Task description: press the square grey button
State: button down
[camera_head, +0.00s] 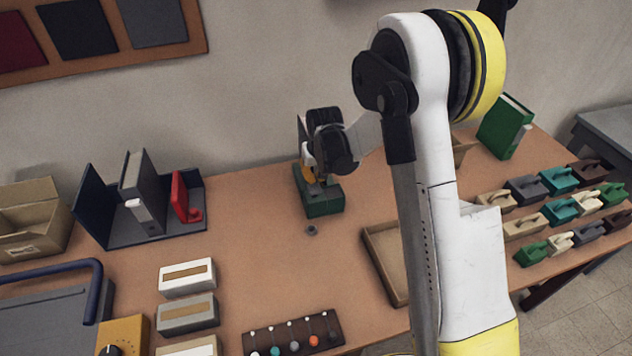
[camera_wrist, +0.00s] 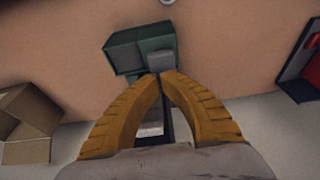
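A dark green box (camera_head: 321,204) stands on the table near the back wall, partly behind my gripper (camera_head: 311,177) in the head view. In the wrist view the green box (camera_wrist: 124,56) lies just beyond the fingertips, with a square grey button (camera_wrist: 160,61) at its right side. My gripper's two orange-brown fingers (camera_wrist: 158,75) curve together, their tips almost meeting at the button's near edge. Nothing shows held between them. I cannot tell whether the tips touch the button. My wrist hides most of the box's top in the head view.
A small grey knob-like piece (camera_head: 311,231) lies in front of the box. A bookend stand (camera_head: 125,230) with binders is to the left, an empty tray (camera_head: 380,250) to the right. A cardboard box (camera_head: 30,225) stands far left.

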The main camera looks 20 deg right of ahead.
jog(key=p+v, duration=0.1)
jog(key=v, duration=0.9)
jog(key=shift+p, duration=0.35)
jog(key=shift+r, duration=0.1)
jog(key=s+r+t+b, duration=0.1)
jog(key=s+r+b, duration=0.2)
jog(key=s+r, duration=0.35)
jog(key=s+f+t+b, duration=0.1)
jog(key=s+b, duration=0.5)
jog(key=s, duration=1.4)
jog(key=shift+a+t, duration=0.2)
jog(key=shift+t, duration=0.6)
jog(key=shift+s+f, duration=0.1)
jog(key=shift+f, duration=0.05)
